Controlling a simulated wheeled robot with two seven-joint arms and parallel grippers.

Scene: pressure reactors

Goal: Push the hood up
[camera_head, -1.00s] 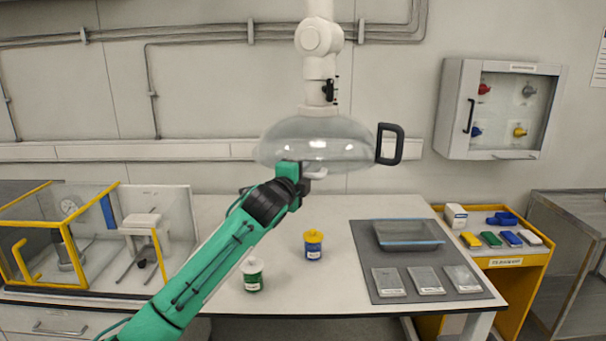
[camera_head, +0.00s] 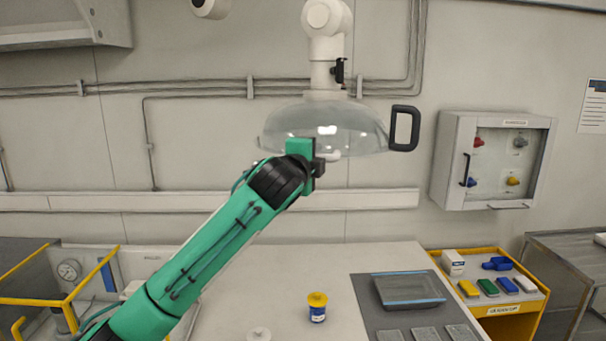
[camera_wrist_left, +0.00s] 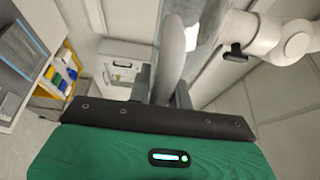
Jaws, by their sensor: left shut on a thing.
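The hood (camera_head: 335,125) is a clear dome hanging from a white jointed arm (camera_head: 327,45) above the bench. A black handle (camera_head: 404,128) sticks out on its right side. My left gripper (camera_head: 318,163) is at the dome's lower front rim, shut on the hood's pale grip. In the left wrist view a light curved bar of the hood (camera_wrist_left: 170,60) stands between the dark fingers, and their tips are partly hidden. My right gripper is not in view.
Below are a white bench (camera_head: 270,270), a yellow-lidded jar (camera_head: 317,306) and a grey mat (camera_head: 365,300) with a tray. A wall cabinet (camera_head: 495,160) hangs at right, beside the hood. The wall behind carries pipes.

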